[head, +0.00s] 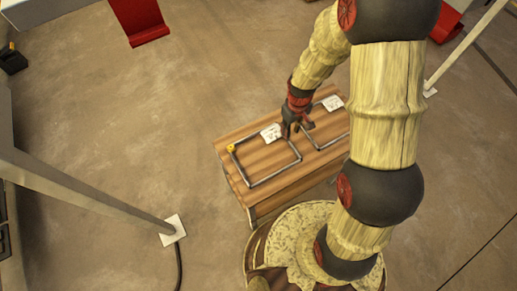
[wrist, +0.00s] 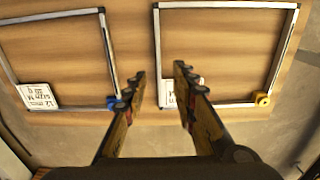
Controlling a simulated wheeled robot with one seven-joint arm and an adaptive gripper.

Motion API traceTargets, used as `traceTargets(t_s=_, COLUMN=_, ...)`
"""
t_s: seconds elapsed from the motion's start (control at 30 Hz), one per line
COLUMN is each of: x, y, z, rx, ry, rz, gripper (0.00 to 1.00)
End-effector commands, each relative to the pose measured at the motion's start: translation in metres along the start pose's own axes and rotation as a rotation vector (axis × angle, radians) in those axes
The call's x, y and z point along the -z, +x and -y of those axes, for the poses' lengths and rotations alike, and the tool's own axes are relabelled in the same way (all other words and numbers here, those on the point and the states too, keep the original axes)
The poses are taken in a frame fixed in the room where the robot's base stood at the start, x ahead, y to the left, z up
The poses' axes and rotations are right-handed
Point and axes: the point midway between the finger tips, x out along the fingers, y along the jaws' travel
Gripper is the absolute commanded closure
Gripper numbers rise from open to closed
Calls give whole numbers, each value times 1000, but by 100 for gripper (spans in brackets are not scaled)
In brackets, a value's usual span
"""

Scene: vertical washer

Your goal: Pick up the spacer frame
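Two thin grey rectangular spacer frames lie flat on a wooden-topped table (head: 285,180). One frame (head: 276,174) has a yellow corner piece and a white printed label; it is at right in the wrist view (wrist: 225,5). The other frame (head: 333,142) has a label and, in the wrist view (wrist: 109,50), a blue corner piece; my arm partly hides it in the head view. My gripper (head: 294,131) is over the table between the frames. In the wrist view my gripper (wrist: 161,78) is open, with the near side bar of the yellow-cornered frame showing between its fingers. Contact cannot be told.
A grey post with a white foot plate (head: 172,230) stands left of the table, and another thin post (head: 462,47) stands at right. A red object (head: 139,20) is on the floor at the back. Open floor lies left of the table.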

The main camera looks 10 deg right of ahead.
Motion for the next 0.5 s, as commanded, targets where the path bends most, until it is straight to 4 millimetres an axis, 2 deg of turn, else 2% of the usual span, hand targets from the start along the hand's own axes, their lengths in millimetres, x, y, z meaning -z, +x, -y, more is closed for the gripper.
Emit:
traceTargets(t_s=0.27, x=1, y=30, z=0, rx=1, ry=0, rz=2, gripper=73)
traceTargets(t_s=0.5, x=5, y=65, z=-2, rx=1, ry=0, rz=4, gripper=73)
